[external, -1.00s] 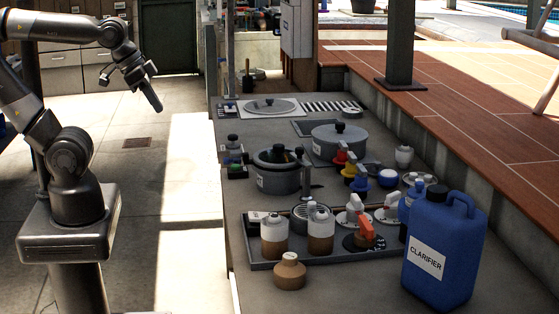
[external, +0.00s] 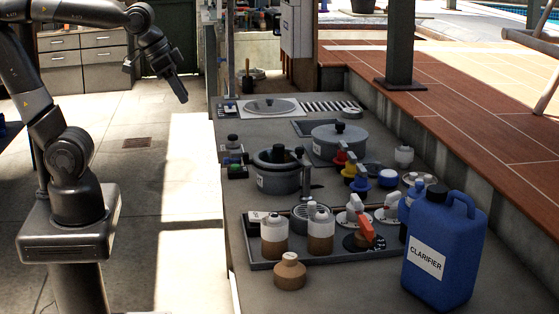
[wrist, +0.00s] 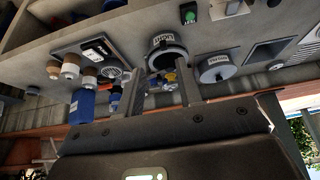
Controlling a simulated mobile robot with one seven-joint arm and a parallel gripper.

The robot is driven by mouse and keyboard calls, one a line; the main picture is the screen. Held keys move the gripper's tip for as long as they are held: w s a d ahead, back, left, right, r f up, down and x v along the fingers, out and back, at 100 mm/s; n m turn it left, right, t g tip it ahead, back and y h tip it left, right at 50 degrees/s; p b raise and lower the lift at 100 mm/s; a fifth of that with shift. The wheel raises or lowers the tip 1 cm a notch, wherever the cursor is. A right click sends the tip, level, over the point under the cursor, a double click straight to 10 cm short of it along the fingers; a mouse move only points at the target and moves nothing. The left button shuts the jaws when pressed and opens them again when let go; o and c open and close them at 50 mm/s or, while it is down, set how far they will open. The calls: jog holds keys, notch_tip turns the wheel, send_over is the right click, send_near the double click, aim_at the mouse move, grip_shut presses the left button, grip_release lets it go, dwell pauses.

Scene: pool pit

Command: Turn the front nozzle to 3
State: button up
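An orange-red handle (external: 365,230) sits on a black round dial in the tray at the near part of the counter. Two white dials (external: 353,216) with pale handles stand just behind it. Numbers on the dials are too small to read, and I cannot tell which of them is the front nozzle. My gripper (external: 182,97) is in the air left of the counter's far part, well away from the dials and touching nothing. In the wrist view its two fingers (wrist: 164,78) stand apart with nothing between them.
A blue clarifier jug (external: 440,265) stands at the counter's near right, close to the dials. Two brown-and-white bottles (external: 274,238) and a small brown jar (external: 289,272) are at the near left. A grey pot (external: 277,178), a lidded pot (external: 340,141) and coloured valves (external: 357,181) are farther back.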

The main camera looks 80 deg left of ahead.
jog(key=o, duration=0.5)
jog(key=w+d, duration=0.1)
jog(key=w, duration=0.2)
jog(key=w+d+r, duration=0.1)
jog(key=w, duration=0.2)
jog(key=w+d, duration=0.1)
jog(key=w, duration=0.1)
jog(key=shift+w+d+r, duration=0.15)
jog(key=shift+w+r, duration=0.1)
jog(key=shift+w, duration=0.15)
jog(key=shift+o, duration=0.3)
jog(key=w+d+f, duration=0.1)
jog(key=w+d, duration=0.5)
jog(key=w, duration=0.4)
jog(key=shift+w+f+g, duration=0.15)
jog(key=shift+w+g, duration=0.15)
send_near(356, 197)
jog(key=x, duration=0.8)
jog(key=shift+w+f, duration=0.1)
jog(key=shift+f, duration=0.15)
jog(key=shift+c, duration=0.2)
jog(key=c, duration=1)
